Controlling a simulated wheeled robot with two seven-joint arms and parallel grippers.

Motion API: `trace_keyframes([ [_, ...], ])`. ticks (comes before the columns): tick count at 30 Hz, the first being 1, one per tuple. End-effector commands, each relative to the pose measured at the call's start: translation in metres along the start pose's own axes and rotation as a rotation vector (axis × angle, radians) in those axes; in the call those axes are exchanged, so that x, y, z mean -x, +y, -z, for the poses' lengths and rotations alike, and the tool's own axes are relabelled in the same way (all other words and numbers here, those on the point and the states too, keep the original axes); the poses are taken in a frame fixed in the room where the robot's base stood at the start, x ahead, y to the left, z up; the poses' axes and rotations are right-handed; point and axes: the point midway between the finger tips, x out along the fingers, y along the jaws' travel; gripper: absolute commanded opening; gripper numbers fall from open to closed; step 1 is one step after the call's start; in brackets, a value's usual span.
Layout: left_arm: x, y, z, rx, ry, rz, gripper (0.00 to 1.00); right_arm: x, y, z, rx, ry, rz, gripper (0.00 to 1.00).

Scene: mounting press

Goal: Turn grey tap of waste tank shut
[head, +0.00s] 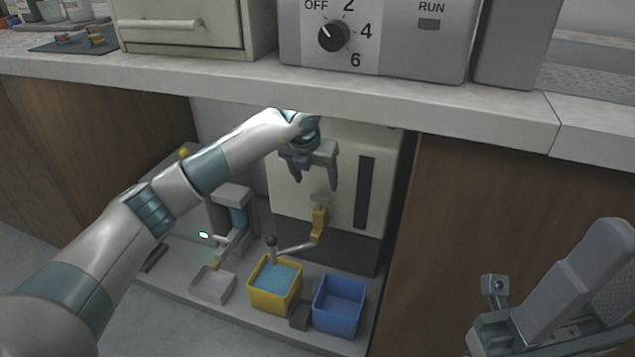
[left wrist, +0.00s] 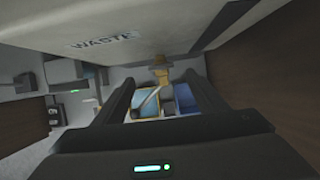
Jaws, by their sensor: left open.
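The cream waste tank (head: 300,207) stands under the bench; its WASTE lettering (left wrist: 103,40) shows in the left wrist view. My left gripper (head: 315,182) is open and empty, pointing down in front of the tank just above the tap; contact cannot be made out. A grey part of my right arm shows at lower right, without clear fingertips.
A yellow tub (head: 266,297) with blue liquid stands below the outlet, with a blue tub (head: 340,306) to its right. A grey lever with a dark ball (head: 271,240) reaches over the yellow tub. The bench edge (head: 400,103) overhangs; a wooden panel (head: 480,210) closes the right side.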

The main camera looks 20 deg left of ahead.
Motion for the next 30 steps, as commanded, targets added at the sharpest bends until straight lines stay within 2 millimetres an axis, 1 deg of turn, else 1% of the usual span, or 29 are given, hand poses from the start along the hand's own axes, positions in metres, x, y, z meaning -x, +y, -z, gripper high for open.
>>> trace_keyframes([
  [1, 0.011, 0.0, -0.001, 0.0, -0.001, 0.0, 0.66, -0.002, 0.002, 0.0, 0.006, -0.009, -0.001, 0.44],
  [3, 0.021, 0.0, -0.001, -0.001, -0.001, 0.0, 0.66, 0.0, 0.004, 0.002, 0.013, -0.015, -0.002, 0.44],
  [6, 0.03, 0.0, -0.001, -0.001, -0.002, 0.0, 0.66, 0.002, 0.006, 0.003, 0.021, -0.022, -0.003, 0.44],
  [9, 0.035, 0.0, 0.0, 0.0, -0.001, 0.0, 0.66, 0.003, 0.007, 0.004, 0.025, -0.027, -0.005, 0.44],
  [30, 0.037, 0.0, 0.0, 0.0, 0.0, 0.0, 0.66, 0.004, 0.007, 0.004, 0.026, -0.026, -0.004, 0.44],
])
